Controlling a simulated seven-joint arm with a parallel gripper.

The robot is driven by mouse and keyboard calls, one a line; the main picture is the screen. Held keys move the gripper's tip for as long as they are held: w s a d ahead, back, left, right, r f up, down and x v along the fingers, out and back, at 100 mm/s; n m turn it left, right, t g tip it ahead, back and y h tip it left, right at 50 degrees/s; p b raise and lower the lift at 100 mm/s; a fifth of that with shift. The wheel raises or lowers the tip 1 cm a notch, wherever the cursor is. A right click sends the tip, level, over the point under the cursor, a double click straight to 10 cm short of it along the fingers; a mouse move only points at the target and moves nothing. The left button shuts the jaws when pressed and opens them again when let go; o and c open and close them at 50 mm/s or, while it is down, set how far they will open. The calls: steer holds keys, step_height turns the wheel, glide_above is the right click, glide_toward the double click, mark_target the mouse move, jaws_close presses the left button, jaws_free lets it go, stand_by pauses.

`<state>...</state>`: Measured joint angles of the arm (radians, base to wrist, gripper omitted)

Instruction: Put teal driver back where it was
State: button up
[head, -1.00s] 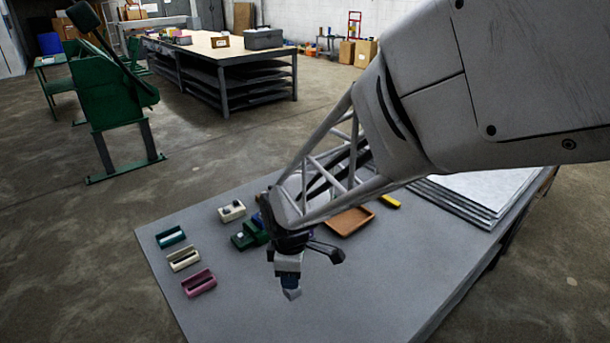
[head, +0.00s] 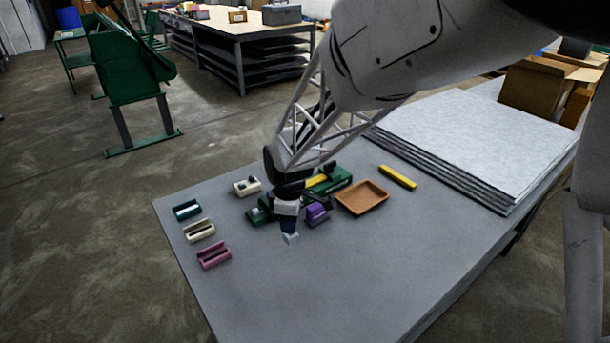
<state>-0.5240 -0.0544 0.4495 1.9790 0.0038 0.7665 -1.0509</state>
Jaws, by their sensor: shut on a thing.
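My gripper (head: 290,238) points down over the middle of the grey table. It is shut on a small dark-bluish piece with a pale end, which I take for the teal driver (head: 289,227); its colour and shape are hard to make out. The held piece appears above the table top, but its height is unclear. At the table's left side are a teal holder (head: 187,210), a cream holder (head: 200,231) and a pink holder (head: 214,255), in a row left of my gripper. Whether the teal holder is empty is unclear.
Stacked pale sheets (head: 480,140) cover the right side. The front of the grey table (head: 330,290) is clear.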

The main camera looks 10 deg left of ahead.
steer(key=shift+w+a+f, duration=0.1)
steer(key=shift+w+a, duration=0.35)
steer(key=shift+w, duration=0.35)
steer(key=shift+w+a+f, duration=0.1)
steer(key=shift+w+a, duration=0.35)
steer(key=shift+w, duration=0.3)
steer(key=shift+w+a+f, duration=0.1)
steer(key=shift+w+a, duration=0.35)
steer(key=shift+w, duration=0.35)
steer(key=shift+f, duration=1.7)
steer(key=shift+f, duration=0.15)
steer(key=o, duration=0.9)
steer(key=shift+o, duration=0.2)
step_height(320, 180, up, 12)
